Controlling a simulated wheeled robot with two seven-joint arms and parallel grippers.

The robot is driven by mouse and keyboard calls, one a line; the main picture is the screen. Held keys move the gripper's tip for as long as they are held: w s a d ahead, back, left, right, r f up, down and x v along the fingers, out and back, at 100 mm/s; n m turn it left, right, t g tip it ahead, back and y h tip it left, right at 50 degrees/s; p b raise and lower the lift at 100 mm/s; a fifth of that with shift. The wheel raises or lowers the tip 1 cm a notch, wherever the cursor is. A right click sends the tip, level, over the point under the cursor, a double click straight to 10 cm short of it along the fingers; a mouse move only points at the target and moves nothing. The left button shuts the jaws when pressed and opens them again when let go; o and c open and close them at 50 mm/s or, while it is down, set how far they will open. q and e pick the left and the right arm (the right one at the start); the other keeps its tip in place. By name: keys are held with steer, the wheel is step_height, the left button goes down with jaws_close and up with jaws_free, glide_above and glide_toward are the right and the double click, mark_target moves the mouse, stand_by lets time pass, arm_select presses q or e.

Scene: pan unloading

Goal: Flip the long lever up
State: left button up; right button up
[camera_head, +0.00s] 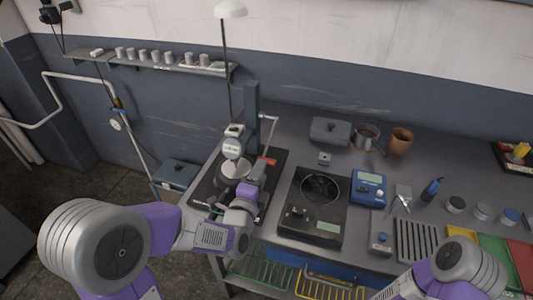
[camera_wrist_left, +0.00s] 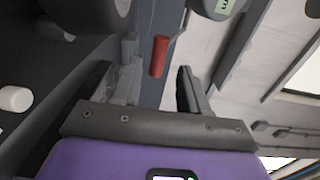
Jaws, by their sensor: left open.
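The long lever (camera_head: 272,136) is a thin pale rod hanging down from the side of the dark upright column of a press-like gauge stand. Its red grip (camera_head: 267,161) is at the lower end, and it also shows in the left wrist view as a red handle (camera_wrist_left: 158,56). My left gripper (camera_head: 258,168) is at the red grip, beside the gauge. In the left wrist view, the left gripper (camera_wrist_left: 158,85) is open, with the red handle in line with the gap between its fingers. I cannot tell whether they touch. My right gripper is not visible; only its arm shows.
The dial gauge (camera_head: 232,149) and column (camera_head: 252,105) stand close to my left gripper. A black device (camera_head: 316,208) with a round ring, a blue meter (camera_head: 369,187), a grey box (camera_head: 329,130) and brown cups (camera_head: 400,141) stand to the right on the grey bench.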

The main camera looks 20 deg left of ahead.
arm_select(q)
steer(key=shift+w+d+f+p, duration=0.1)
steer(key=shift+w+p, duration=0.25)
steer(key=shift+w, duration=1.1)
steer(key=shift+w+f+p, duration=0.1)
steer(key=shift+w+p, duration=0.2)
steer(key=shift+w, duration=1.15)
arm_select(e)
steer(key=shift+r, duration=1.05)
